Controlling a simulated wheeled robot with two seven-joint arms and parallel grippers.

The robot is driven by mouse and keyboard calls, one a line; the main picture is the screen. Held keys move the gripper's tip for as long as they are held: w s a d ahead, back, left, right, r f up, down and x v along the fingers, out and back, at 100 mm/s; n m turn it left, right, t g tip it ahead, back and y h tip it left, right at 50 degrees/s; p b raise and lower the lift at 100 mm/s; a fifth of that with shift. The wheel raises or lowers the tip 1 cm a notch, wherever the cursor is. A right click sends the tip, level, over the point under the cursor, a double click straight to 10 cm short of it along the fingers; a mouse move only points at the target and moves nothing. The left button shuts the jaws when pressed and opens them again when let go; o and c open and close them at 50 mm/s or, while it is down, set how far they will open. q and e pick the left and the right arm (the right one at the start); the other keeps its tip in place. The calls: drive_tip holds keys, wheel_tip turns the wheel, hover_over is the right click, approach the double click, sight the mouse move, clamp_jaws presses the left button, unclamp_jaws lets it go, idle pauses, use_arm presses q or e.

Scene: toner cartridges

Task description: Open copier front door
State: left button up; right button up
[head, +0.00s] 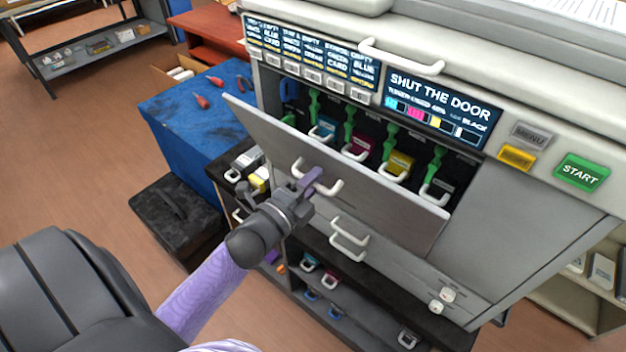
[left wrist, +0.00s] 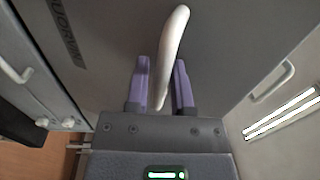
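The copier front door (head: 360,170) is a grey panel, tilted outward at its top and partly open. Behind it the bay shows several cartridges with white handles and green levers (head: 350,127). My left gripper (head: 312,182) is at the white door handle (head: 334,188) on the door's outer face. In the left wrist view my gripper's purple fingers (left wrist: 163,85) stand on either side of the handle (left wrist: 174,40), close around it; the handle runs slanted between them. The door face (left wrist: 110,40) fills the background there. My right gripper is not in view.
The copier panel has a screen (head: 437,105) reading "SHUT THE DOOR" and a green START button (head: 581,172). A blue-covered table (head: 195,115) with tools and a black case (head: 172,215) stand left. A lower drawer handle (head: 348,235) and shelves with cartridges lie below the door.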

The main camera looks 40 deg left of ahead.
use_arm(q)
drive_tip(key=o, duration=0.7)
drive_tip(key=shift+r, duration=0.1)
drive_tip(key=shift+c, duration=0.2)
drive_tip(key=s+f, duration=0.3)
drive_tip(key=s, duration=0.7)
drive_tip(key=shift+a+b, duration=0.35)
drive_tip(key=shift+a, duration=0.05)
